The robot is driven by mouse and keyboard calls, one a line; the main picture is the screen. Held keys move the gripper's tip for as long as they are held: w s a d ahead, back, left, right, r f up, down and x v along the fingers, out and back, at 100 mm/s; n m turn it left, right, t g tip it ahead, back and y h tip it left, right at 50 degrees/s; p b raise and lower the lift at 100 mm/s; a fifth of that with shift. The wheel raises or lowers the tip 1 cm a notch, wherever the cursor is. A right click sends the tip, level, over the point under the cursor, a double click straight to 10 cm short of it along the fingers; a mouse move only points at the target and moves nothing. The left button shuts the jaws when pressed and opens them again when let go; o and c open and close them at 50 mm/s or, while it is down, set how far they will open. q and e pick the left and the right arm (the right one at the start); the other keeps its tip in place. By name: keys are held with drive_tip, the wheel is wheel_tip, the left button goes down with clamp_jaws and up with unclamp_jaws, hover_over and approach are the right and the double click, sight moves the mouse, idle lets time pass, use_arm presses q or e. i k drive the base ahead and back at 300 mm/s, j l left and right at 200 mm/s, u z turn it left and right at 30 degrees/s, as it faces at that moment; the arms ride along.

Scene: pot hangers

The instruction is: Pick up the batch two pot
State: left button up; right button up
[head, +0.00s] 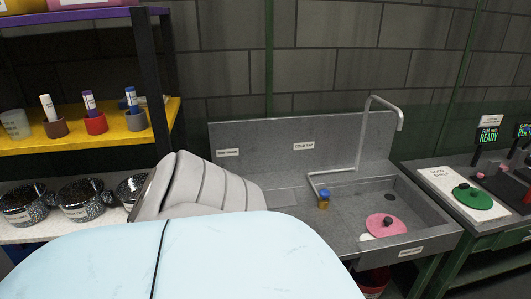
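Three dark speckled pots stand in a row on the pale counter at the left: a left pot (24,203), a middle pot (80,199) and a right pot (130,188). The left and middle pots carry small white labels, too small to read surely, so I cannot tell which is the batch two pot. The right pot is partly hidden behind a grey segmented arm part of mine. Neither of my grippers shows in the head view.
A yellow shelf (80,139) above the pots holds several coloured cups with labelled sticks. A dark post (150,85) stands at its right end. A grey sink (352,205) with a tap and a pink round item (386,226) is at centre right. A green disc (472,195) lies further right.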

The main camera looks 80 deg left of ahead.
sight(89, 201)
drive_tip(key=k+u, duration=0.25)
drive_tip(key=k+j+u, duration=0.15)
drive_tip(key=k+u, duration=0.15)
drive_tip(key=k, duration=0.2)
drive_tip(key=u, duration=2.95)
